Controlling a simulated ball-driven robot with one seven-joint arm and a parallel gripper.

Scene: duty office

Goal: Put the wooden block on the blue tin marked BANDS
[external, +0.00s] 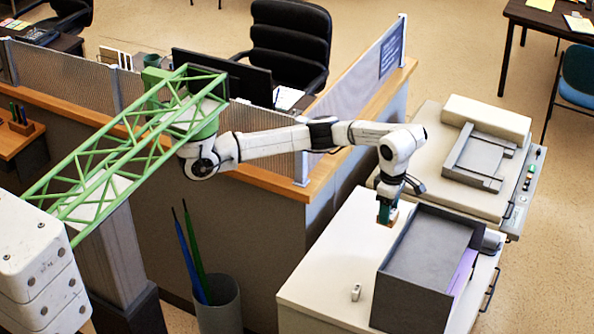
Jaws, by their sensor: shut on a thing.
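My gripper (388,211) points down over the white cabinet top, close to the left side of a dark grey tray. It is shut on a small brown thing, which looks like the wooden block (384,219). Only a little of the block shows around the teal-green fingertips. I cannot tell whether its underside touches the surface. I cannot make out a blue tin marked BANDS; the tall tray hides part of the cabinet top.
The dark grey tray (432,255) stands on the white cabinet (322,275), with a small pale object (355,292) left of it. A copier-like machine (485,150) stands behind. A partition (365,120) runs left of the cabinet. The cabinet's front left is mostly clear.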

